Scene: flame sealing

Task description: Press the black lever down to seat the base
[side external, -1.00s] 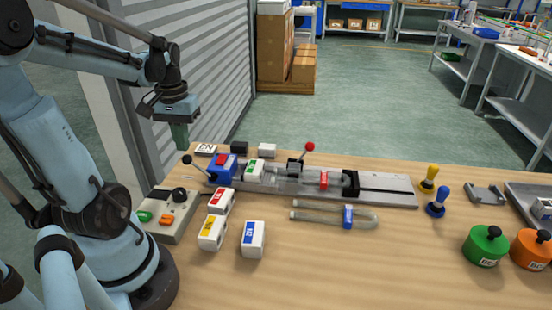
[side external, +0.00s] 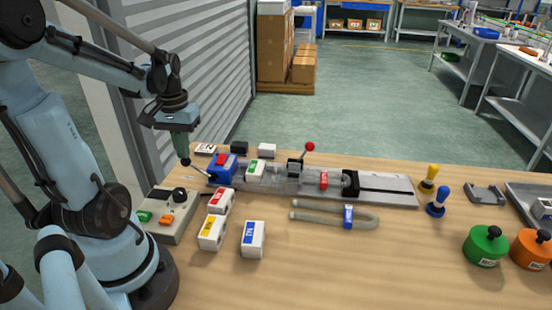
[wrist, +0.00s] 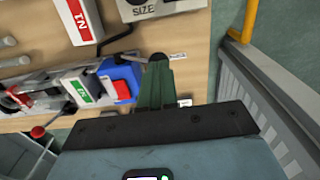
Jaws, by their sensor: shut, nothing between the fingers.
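The black lever (side external: 196,168) sticks out to the left from a blue block (side external: 222,172) at the left end of the grey fixture. Its dark knob is at my fingertips. My gripper (side external: 184,157) is shut and empty, pointing down over the lever's knob end. In the wrist view my green fingers (wrist: 157,80) reach to the dark knob (wrist: 158,58), and the lever rod (wrist: 120,62) runs left to the blue block (wrist: 122,78). I cannot tell whether they touch. A clear tube with a red clip (side external: 324,180) lies in the fixture. I cannot make out the base itself.
A control box (side external: 172,214) with green and orange buttons stands at the left. White labelled blocks (side external: 253,238) stand in front of the fixture. A red-knobbed lever (side external: 309,147) rises behind it. A bent tube (side external: 325,215) lies in front.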

